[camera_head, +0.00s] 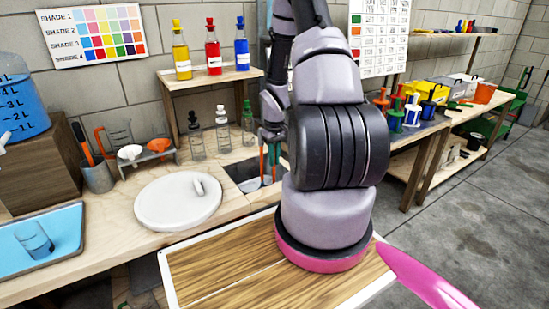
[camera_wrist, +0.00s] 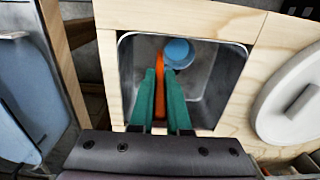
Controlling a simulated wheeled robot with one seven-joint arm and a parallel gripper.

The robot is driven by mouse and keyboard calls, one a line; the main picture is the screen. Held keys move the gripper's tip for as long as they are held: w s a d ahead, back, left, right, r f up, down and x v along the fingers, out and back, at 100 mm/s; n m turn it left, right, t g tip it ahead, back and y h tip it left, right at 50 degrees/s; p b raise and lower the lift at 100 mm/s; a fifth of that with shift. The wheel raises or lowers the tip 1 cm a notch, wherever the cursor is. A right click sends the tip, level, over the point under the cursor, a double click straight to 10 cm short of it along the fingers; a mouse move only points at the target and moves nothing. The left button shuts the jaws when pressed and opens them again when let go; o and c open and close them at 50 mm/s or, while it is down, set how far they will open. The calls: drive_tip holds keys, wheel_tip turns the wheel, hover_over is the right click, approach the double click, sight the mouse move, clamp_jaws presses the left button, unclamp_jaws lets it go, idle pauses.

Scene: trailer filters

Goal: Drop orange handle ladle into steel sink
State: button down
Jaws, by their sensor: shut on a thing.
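The ladle has an orange handle (camera_wrist: 160,84) and a round light blue end (camera_wrist: 178,53). My gripper (camera_wrist: 159,76), with green fingers, is shut on the orange handle. The fingers and ladle are over the opening of the steel sink (camera_wrist: 214,87) in the wrist view. In the head view the sink (camera_head: 241,172) is set in the wooden counter, partly hidden by my arm. My gripper (camera_head: 268,150) shows above it there. I cannot tell whether the ladle touches the sink floor.
A round white disc (camera_head: 178,202) lies on the counter left of the sink. Behind it are small glass bottles (camera_head: 222,130) and a shelf (camera_head: 215,78) with coloured bottles. A metal cup (camera_head: 97,177) with orange-handled tools stands farther left.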

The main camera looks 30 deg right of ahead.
drive_tip(key=shift+f, duration=0.2)
drive_tip(key=c, duration=0.9)
unclamp_jaws()
drive_tip(key=s+a+r+m+t, duration=0.1)
drive_tip(key=s+a+r, duration=0.15)
drive_tip(key=r, duration=0.85)
drive_tip(key=s+a+r+t, duration=0.1)
drive_tip(key=a+r, duration=0.2)
drive_tip(key=r, duration=0.8)
drive_tip(key=s+a+r+m+t, duration=0.1)
drive_tip(key=a+r, duration=0.2)
drive_tip(key=r, duration=0.7)
drive_tip(key=s+a+r+m+t, duration=0.1)
drive_tip(key=s+a+r, duration=0.2)
drive_tip(key=s+r, duration=0.1)
drive_tip(key=s+a+r+t+y, duration=0.1)
drive_tip(key=s+a+r, duration=0.3)
drive_tip(key=s, duration=0.2)
drive_tip(key=s+a+r+m+t+y, duration=0.1)
drive_tip(key=s+a+r+t, duration=0.1)
drive_tip(key=s+r, duration=0.3)
drive_tip(key=shift+s+a+m, duration=0.15)
drive_tip(key=shift+a+m, duration=0.15)
drive_tip(key=shift+a, duration=0.5)
